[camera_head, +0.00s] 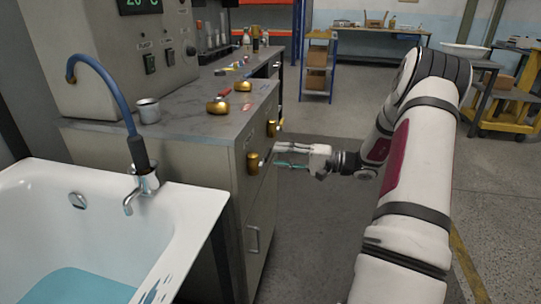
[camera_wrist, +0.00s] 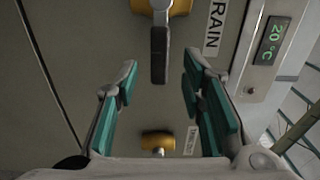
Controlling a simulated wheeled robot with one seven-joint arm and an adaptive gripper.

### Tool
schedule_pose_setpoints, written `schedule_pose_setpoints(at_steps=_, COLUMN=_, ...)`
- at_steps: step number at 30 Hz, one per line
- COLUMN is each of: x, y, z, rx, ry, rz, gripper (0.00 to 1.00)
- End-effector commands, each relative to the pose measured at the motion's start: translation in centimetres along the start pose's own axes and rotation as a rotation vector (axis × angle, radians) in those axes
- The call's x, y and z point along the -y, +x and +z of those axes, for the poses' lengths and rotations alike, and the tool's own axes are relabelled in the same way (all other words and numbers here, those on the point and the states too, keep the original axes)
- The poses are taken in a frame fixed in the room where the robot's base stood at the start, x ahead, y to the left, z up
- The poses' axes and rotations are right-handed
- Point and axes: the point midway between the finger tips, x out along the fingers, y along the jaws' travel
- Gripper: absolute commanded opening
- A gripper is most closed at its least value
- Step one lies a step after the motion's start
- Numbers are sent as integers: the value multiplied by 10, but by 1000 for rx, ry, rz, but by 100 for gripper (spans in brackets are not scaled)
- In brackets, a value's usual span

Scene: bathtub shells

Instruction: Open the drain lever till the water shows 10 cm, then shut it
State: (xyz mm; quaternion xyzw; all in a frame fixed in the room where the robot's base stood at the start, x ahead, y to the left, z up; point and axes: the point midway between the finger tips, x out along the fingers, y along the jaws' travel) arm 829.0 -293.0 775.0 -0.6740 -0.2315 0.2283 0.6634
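The drain lever (camera_wrist: 160,52) is a dark bar on a brass base, beside a label reading "RAIN", its first letter cut off. It sits at the top of the wrist view. My gripper (camera_wrist: 160,68) is open, with one teal-padded finger on each side of the lever's end and gaps to both. In the head view my gripper (camera_head: 279,158) is at the cabinet's right face, by the nearer brass fitting (camera_head: 253,163). Blue water (camera_head: 75,287) stands low in the white bathtub (camera_head: 185,215). I see no water-depth reading.
A second brass fitting (camera_wrist: 157,141) is lower in the wrist view. A display (camera_wrist: 272,40) reads 20 °C. The grey cabinet (camera_head: 175,130) carries a metal cup (camera_head: 148,110) and brass-coloured items.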

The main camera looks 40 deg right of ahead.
Motion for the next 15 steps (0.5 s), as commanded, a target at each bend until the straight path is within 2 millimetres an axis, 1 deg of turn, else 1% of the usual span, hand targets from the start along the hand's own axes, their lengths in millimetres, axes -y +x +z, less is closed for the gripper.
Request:
schedule_pose_setpoints(at_steps=1, x=0, y=-12, z=-1, rx=-5, ry=0, rz=1, gripper=37)
schedule_pose_setpoints(at_steps=6, x=0, y=-44, z=0, rx=-2, ry=-1, rz=0, gripper=37)
schedule_pose_setpoints(at_steps=10, x=0, y=-62, z=0, rx=-2, ry=-1, rz=1, gripper=37)
schedule_pose_setpoints(at_steps=15, x=-1, y=-72, z=0, rx=-1, ry=0, rz=1, gripper=37)
